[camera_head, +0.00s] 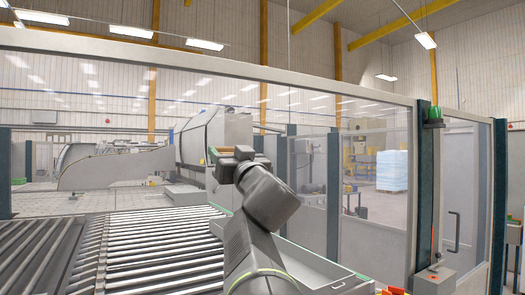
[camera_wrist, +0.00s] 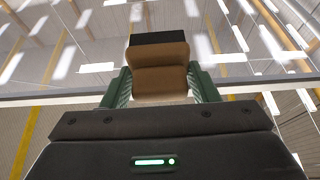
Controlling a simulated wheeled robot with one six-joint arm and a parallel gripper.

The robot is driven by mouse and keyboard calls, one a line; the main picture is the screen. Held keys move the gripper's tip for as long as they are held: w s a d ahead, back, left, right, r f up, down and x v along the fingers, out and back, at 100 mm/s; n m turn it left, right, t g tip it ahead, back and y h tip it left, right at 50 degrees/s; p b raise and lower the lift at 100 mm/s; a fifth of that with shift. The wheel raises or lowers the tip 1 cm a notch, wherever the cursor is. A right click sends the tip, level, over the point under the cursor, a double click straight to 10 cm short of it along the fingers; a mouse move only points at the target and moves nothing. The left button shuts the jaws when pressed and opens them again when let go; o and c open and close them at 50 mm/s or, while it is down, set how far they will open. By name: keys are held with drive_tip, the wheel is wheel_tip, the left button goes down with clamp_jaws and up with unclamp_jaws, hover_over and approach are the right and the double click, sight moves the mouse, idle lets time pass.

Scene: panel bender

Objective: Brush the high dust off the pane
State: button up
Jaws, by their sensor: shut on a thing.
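The pane (camera_head: 370,125) is a wide clear sheet in a pale frame, running across the head view; it seems to fill the upper part of the wrist view (camera_wrist: 245,45) too. My gripper (camera_wrist: 160,85) has green fingers and is shut on a brush (camera_wrist: 160,80), a tan block with a dark far edge. The brush points away from the wrist towards the glass; I cannot tell whether it touches. No dust can be made out on the glass.
A roller conveyor (camera_head: 150,245) lies at the lower left. A dark post (camera_head: 424,190) and a glazed door (camera_head: 460,190) stand at the right. Grey machinery (camera_head: 215,135) and a pale wrapped stack (camera_head: 391,170) show through the glass.

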drive_tip(key=w+a, duration=0.4)
drive_tip(key=w, duration=0.2)
idle(0.5)
drive_tip(key=shift+w+a, duration=0.6)
drive_tip(key=shift+w, duration=0.25)
idle(0.6)
drive_tip(key=w+d, duration=0.2)
drive_tip(key=d, duration=0.1)
drive_tip(key=shift+w+d, duration=0.1)
drive_tip(key=shift+w, duration=0.05)
idle(0.4)
drive_tip(key=shift+s+a+b, duration=0.45)
drive_tip(key=shift+s+a, duration=0.1)
drive_tip(key=shift+a, duration=0.3)
drive_tip(key=shift+s+a+b, duration=0.45)
drive_tip(key=shift+s+a, duration=0.1)
drive_tip(key=shift+a, duration=0.25)
